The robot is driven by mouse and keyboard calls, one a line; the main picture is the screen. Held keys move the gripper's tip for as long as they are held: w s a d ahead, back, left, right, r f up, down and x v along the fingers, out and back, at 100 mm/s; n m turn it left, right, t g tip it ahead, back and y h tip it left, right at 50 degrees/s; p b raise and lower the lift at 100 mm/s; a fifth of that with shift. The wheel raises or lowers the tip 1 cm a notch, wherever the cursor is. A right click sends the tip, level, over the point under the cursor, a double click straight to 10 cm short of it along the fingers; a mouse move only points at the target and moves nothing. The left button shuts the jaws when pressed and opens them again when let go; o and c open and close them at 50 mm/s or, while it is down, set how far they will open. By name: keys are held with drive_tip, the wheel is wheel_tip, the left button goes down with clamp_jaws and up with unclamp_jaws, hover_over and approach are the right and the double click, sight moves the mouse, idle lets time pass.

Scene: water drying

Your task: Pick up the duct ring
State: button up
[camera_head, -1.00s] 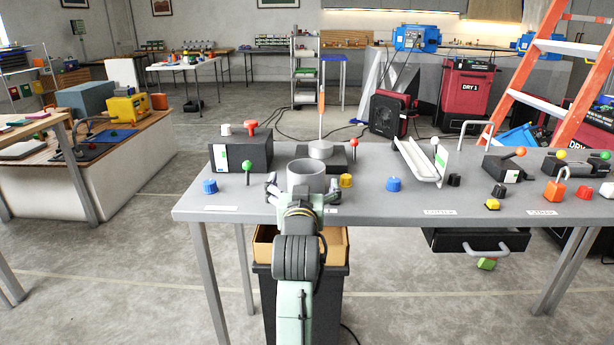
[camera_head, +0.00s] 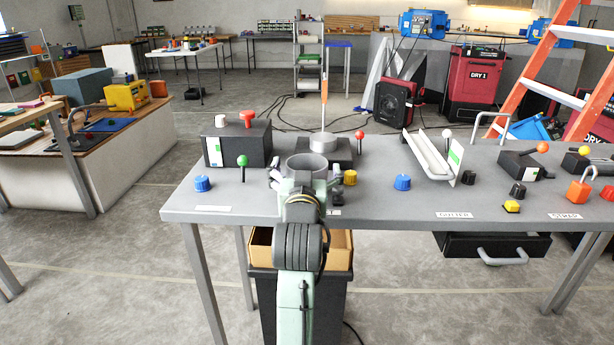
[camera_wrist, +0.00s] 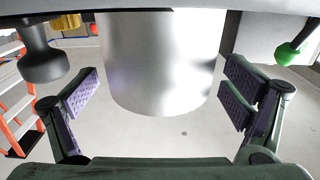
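The duct ring (camera_head: 307,167) is a grey, open-topped cylinder standing upright near the front of the grey table. My gripper (camera_head: 304,180) is at its near side, with the fingers spread left and right of it. In the wrist view the silver wall of the ring (camera_wrist: 160,65) fills the middle. My gripper (camera_wrist: 162,95) is open there, one padded finger on each side, with a narrow gap visible on both sides. The ring's lower near side is hidden by my gripper in the head view.
The table (camera_head: 375,207) holds a green-knobbed lever (camera_head: 243,162) left of the ring, a yellow knob (camera_head: 350,178) close on its right, and a black base with an upright orange-tipped rod (camera_head: 324,95) behind it. A blue knob (camera_head: 402,182) and a white gutter (camera_head: 428,155) are farther right.

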drive_tip(key=c, duration=1)
drive_tip(key=shift+o, duration=0.2)
drive_tip(key=shift+r, duration=0.1)
